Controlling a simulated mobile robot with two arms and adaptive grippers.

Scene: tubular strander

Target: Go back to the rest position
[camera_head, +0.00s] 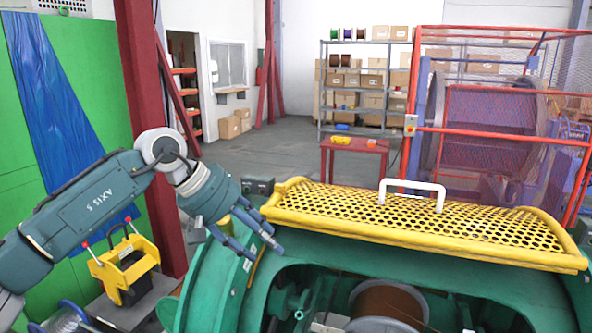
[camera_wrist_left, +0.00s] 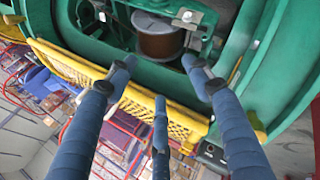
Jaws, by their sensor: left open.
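My left gripper (camera_head: 258,236) is over the left side of the green strander machine (camera_head: 215,285), near the left end of the yellow perforated guard (camera_head: 420,218). Its blue fingers are spread with nothing between them. In the left wrist view the open fingers (camera_wrist_left: 160,95) point toward the green machine body (camera_wrist_left: 270,70) and a copper-coloured spool (camera_wrist_left: 158,38). The yellow guard (camera_wrist_left: 80,70) crosses behind the fingers there. In the head view the spool (camera_head: 390,302) sits inside the machine's opening. My right gripper is not in view.
A red table (camera_head: 353,148) and a shelf with boxes (camera_head: 365,85) stand behind. A red-framed mesh cage (camera_head: 490,110) is at the right. A yellow-and-black case (camera_head: 125,262) stands left, below my left arm. Grey floor (camera_head: 270,150) is free in the middle back.

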